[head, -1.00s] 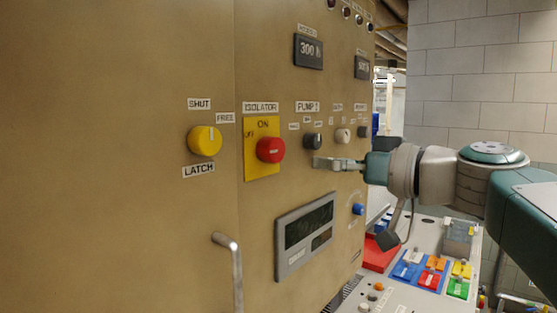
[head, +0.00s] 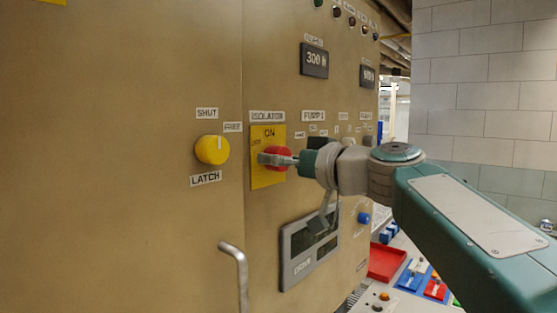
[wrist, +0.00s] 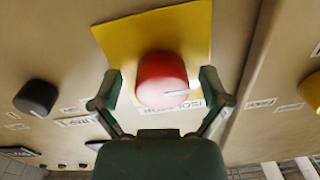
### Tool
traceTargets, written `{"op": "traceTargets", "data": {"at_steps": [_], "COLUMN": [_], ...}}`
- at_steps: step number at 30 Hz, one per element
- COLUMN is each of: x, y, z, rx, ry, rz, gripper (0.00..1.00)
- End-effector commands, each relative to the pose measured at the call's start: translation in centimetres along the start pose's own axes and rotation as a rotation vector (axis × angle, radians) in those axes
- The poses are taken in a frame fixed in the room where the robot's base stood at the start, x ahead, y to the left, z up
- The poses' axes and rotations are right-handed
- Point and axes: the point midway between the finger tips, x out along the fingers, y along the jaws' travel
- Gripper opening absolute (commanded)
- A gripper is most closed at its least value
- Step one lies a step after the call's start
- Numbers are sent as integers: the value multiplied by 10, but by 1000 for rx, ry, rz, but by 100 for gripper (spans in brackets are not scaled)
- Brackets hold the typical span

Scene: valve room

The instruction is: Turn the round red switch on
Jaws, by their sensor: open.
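The round red switch (head: 283,153) sits on a yellow plate (head: 262,174) marked ON and OFF, under an ISOLATOR label. In the head view my gripper (head: 268,158) is in front of the switch and hides part of it. In the wrist view the red switch (wrist: 163,80) shows a pale pointer line on its face. My open gripper (wrist: 160,92) has one finger on each side of the switch, with gaps visible. I cannot tell how far the fingertips are from the plate (wrist: 190,32).
A yellow LATCH knob (head: 212,150) is left of the switch on the tan cabinet. A bent metal handle (head: 236,262) sticks out below. A display panel (head: 308,247) is under the arm. A red tray (head: 388,261) lies on the desk at right.

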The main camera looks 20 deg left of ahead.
Motion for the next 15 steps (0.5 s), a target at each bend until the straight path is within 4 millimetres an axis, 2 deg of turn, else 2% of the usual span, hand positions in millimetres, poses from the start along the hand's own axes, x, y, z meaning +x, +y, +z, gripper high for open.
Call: {"op": "traceTargets", "data": {"at_steps": [3, 4, 5, 6, 8, 9, 15], "x": [0, 0, 0, 0, 0, 0, 1], "y": [0, 0, 0, 0, 0, 0, 0], "z": [0, 0, 0, 0, 0, 0, 0], "rx": [0, 0, 0, 0, 0, 0, 1], "ry": [0, 0, 0, 0, 0, 0, 0], "rz": [0, 0, 0, 0, 0, 0, 1], "gripper": [96, 92, 78, 61, 34, 16, 14]}}
